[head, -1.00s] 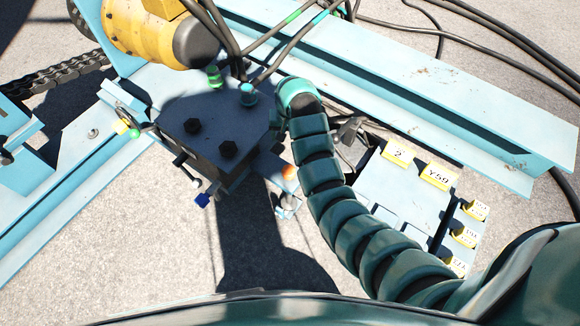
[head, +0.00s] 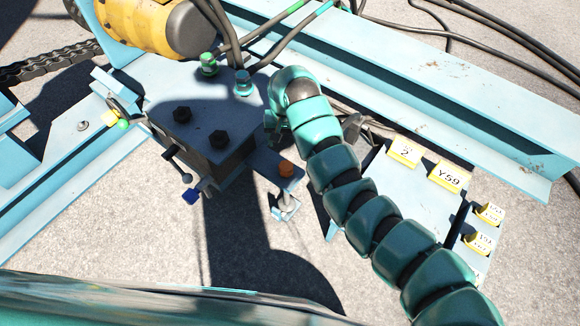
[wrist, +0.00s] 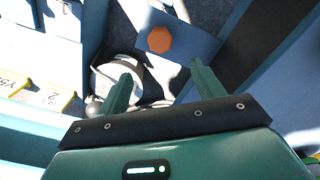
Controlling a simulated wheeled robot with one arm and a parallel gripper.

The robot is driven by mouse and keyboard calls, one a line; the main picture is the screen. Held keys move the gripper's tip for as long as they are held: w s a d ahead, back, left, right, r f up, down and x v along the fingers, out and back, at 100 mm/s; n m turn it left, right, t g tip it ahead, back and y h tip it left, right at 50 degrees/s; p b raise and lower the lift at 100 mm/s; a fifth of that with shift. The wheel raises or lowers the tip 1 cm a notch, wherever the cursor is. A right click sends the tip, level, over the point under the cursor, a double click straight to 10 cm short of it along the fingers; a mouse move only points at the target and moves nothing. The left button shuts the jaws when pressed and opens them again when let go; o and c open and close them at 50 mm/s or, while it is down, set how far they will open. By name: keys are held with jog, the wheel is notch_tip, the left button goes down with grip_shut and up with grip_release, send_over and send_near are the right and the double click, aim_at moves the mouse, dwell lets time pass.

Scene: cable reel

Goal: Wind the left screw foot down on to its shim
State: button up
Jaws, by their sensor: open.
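A screw foot with an orange hex head (head: 286,168) stands in a blue bracket beside the dark block. Its threaded shank (head: 284,200) shows below the bracket, above a small pale plate (head: 285,213) that looks like a shim. I cannot tell from here whether the foot touches it. In the wrist view the orange head (wrist: 158,39) lies beyond my fingertips, apart from them. My gripper (wrist: 160,80) is open, with nothing between its fingers. In the head view my arm hides most of the gripper; only a teal part of it shows beside the block.
A dark block (head: 205,138) with black bolts and small levers is left of the orange head. Hoses (head: 225,35) run above it. A blue panel with yellow tags (head: 404,151) stands right of my arm. A pale round part (wrist: 118,75) is close behind the left finger.

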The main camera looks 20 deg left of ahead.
aim_at(286, 166)
notch_tip(286, 166, down, 15)
jog(key=b, duration=0.4)
jog(key=c, duration=0.9)
